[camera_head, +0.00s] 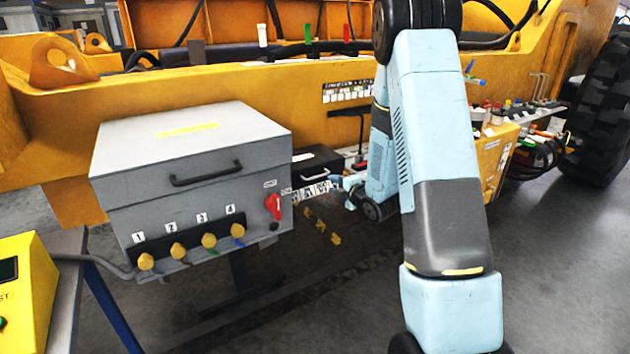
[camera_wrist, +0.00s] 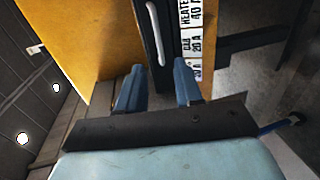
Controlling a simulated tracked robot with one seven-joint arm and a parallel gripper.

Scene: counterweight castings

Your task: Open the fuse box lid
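The fuse box is a small black box (camera_head: 316,161) on the yellow machine's side, right of the large grey box, with its lid down. A white strip of printed labels (camera_head: 311,189) runs along its front. In the wrist view the dark lid (camera_wrist: 142,20) carries a pale bar handle (camera_wrist: 156,35), and labels such as "HEATER 40A" (camera_wrist: 193,40) show beside it. My gripper (camera_head: 337,181) is at the box's right front corner. In the wrist view my gripper (camera_wrist: 159,72) has its two blue fingers apart, with nothing between them. The handle lies just beyond the fingertips; contact cannot be told.
A large grey box (camera_head: 190,155) with a black handle, numbered yellow knobs and a red switch (camera_head: 273,206) stands at left. The yellow chassis (camera_head: 235,88) runs behind. A connector panel (camera_head: 515,120) and a tyre (camera_head: 603,110) are at right. Floor at lower right (camera_head: 560,270) is clear.

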